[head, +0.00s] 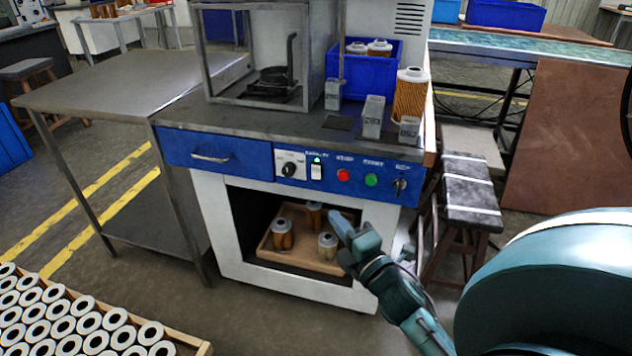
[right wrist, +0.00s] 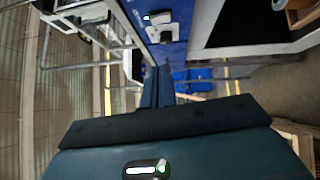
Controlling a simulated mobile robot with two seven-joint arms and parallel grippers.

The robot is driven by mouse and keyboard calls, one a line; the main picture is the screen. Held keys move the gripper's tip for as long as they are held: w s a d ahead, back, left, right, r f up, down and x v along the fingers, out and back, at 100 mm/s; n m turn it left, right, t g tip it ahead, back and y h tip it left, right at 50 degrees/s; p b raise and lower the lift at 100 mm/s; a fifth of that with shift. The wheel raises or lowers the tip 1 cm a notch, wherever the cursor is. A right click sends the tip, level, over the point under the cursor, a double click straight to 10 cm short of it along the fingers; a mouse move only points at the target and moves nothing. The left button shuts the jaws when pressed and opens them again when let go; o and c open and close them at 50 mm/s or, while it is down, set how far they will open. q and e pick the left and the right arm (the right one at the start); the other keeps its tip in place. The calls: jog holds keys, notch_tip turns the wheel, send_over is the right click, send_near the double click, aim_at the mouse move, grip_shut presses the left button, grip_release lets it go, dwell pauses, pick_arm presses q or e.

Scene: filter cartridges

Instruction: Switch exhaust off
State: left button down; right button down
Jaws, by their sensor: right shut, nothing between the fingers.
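The blue control panel (head: 330,178) on the bench front carries a white rocker switch (head: 316,172) with a lit green lamp (head: 317,160) above it; the small label above seems to read exhaust. The rocker's tilt is too small to judge. The switch (right wrist: 161,18) and lit lamp (right wrist: 147,17) also show at the top of the right wrist view. My right gripper (head: 338,222) is shut and empty, below the panel and in front of the open cabinet, apart from the switch. My left gripper is not in view.
A black knob (head: 289,169) sits left of the switch; a red button (head: 343,175), green button (head: 371,180) and key switch (head: 399,186) sit right. Below, a wooden tray (head: 290,262) holds filter cartridges in the open cabinet. A stool (head: 470,190) stands right of the bench.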

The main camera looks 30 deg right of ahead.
jog(key=b, duration=0.1)
send_near(316, 172)
jog(key=w+a, duration=0.4)
jog(key=w, duration=0.1)
jog(key=shift+w+d+r, duration=0.2)
jog(key=shift+w+d, duration=0.1)
jog(key=shift+d, duration=0.25)
jog(key=shift+w+d+r, duration=0.2)
jog(key=shift+w+d, duration=0.1)
jog(key=shift+d, duration=0.3)
jog(key=shift+w+d+r, duration=0.2)
jog(key=shift+w+d, duration=0.05)
jog(key=shift+d, duration=0.3)
